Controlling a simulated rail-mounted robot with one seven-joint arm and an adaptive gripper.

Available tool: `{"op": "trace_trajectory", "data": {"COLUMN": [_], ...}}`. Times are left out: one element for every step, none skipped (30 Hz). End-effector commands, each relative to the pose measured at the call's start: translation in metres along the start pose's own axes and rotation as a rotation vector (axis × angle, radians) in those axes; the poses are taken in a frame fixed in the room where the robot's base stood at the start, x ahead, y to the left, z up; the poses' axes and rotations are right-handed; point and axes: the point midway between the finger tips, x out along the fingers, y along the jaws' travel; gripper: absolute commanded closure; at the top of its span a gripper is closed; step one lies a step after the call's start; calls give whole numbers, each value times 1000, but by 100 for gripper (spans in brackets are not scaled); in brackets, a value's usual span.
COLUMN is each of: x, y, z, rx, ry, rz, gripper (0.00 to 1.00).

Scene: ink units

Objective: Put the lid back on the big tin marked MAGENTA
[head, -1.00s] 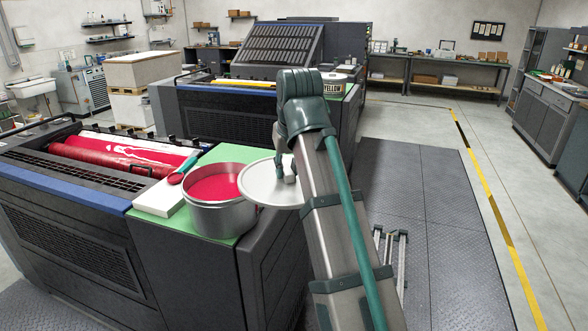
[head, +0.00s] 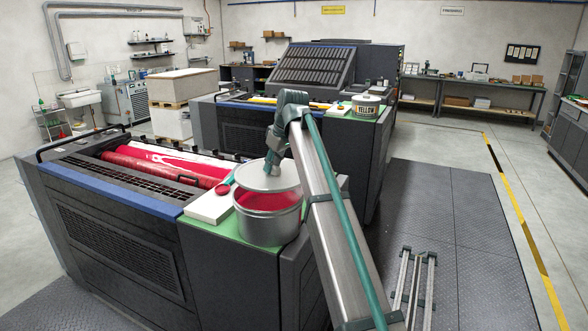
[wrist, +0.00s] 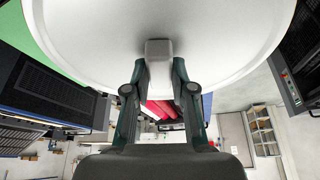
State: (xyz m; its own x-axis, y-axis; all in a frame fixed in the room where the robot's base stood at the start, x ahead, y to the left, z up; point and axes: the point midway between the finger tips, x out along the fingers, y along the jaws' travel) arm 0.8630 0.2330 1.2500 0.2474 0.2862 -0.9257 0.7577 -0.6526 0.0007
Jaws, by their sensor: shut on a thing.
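The lid (head: 254,181) is a pale grey disc with a block-shaped knob (wrist: 159,50) in its middle. My gripper (head: 272,168) is shut on that knob, with a finger on each side in the wrist view (wrist: 159,72). The big open tin (head: 268,228) is bare metal and holds magenta-red ink (head: 262,202). The lid hangs over the tin, apart from its rim. Ink shows below the lid's near edge, and the lid hides the far part of the opening. I see no marking on the tin from here.
The tin stands on a green top (head: 215,232) at the end of the near press. A white slab (head: 208,209) with a red-tipped spatula (head: 222,191) lies close on its left. A tin marked YELLOW (head: 366,106) stands on the far press.

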Motion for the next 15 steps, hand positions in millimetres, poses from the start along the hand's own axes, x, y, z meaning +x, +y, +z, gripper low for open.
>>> {"op": "trace_trajectory", "data": {"x": [4,6,8,10,11,12,13,14,16,17,18,20,21,23,26], "y": [1,1,0,0,0,0,0,0,0,0,0,-1,-1,-1,-1], "z": [-10,-12,-15,-16,-16,-17,-17,-16,-16,-15,-14,-13,-12,-12,-10], "rx": [-18,-27,-36,-42,-45,-48,-50,-50,-50,-50,-50,-49,-49,-49,-49], "ry": [2,2,3,4,4,4,4,4,5,4,4,4,4,4,4], "rz": [-9,-13,-16,-18,-20,-21,-21,-21,-21,-21,-21,-21,-21,-21,-21], "gripper": [100,100,100,100,100,100,100,100,100,100,100,100,100,100,100]}}
